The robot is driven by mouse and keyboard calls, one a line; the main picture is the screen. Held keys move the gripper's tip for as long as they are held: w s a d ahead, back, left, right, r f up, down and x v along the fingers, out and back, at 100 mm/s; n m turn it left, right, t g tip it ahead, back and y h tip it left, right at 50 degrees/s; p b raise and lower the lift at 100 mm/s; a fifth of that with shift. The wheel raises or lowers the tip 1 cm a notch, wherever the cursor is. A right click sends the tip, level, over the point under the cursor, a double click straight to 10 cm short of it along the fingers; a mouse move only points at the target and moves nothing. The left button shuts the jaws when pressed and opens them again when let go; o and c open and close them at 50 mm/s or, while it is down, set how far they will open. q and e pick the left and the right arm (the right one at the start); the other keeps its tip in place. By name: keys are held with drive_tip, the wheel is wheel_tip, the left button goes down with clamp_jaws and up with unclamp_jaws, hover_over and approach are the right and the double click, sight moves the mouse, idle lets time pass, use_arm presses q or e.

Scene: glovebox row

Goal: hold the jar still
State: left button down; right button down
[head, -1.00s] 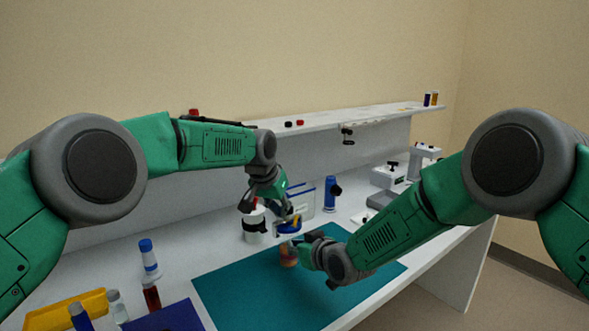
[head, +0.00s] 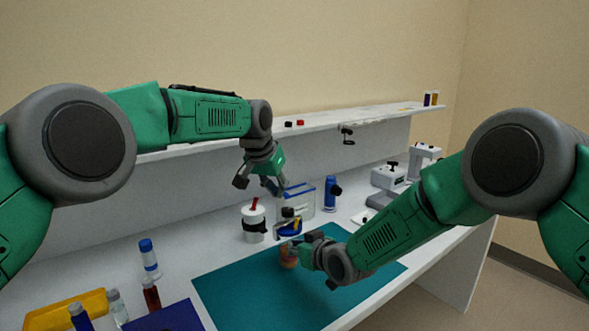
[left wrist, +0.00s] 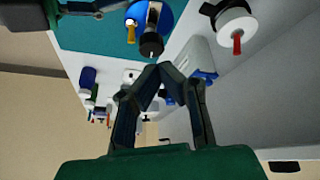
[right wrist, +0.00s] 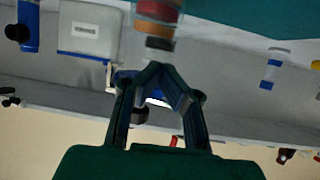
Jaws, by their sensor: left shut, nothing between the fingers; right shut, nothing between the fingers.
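A small clear jar (head: 288,257) with orange and red contents stands on the teal mat (head: 235,290). In the right wrist view the jar (right wrist: 157,12) is at the top, blurred, just beyond the fingertips. My right gripper (head: 299,247) is shut and empty beside the jar, partly covering it in the head view; I cannot tell whether they touch. My left gripper (head: 266,187) is shut and empty, raised above and behind the jar. In the left wrist view its fingertips (left wrist: 164,68) are near a black-topped item (left wrist: 151,44).
A blue round container (head: 290,229) is behind the jar. The mat's right part is clear.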

sight(283, 213)
use_arm(q)
drive_tip(key=shift+r, duration=0.2)
drive_tip(key=f, duration=0.1)
drive_tip(key=s+d+f, duration=0.1)
drive_tip(key=f, duration=0.1)
drive_tip(key=d+f, duration=0.1)
drive_tip(key=f, duration=0.1)
drive_tip(key=shift+s+d, duration=0.15)
drive_tip(key=shift+s, duration=0.05)
drive_tip(key=shift+f, duration=0.45)
idle(0.6)
drive_tip(key=shift+w, duration=0.6)
idle(0.4)
drive_tip(key=shift+a, duration=0.4)
idle(0.3)
drive_tip(key=shift+w+a+f, duration=0.1)
drive_tip(key=shift+w+a, duration=0.15)
drive_tip(key=shift+w, duration=0.05)
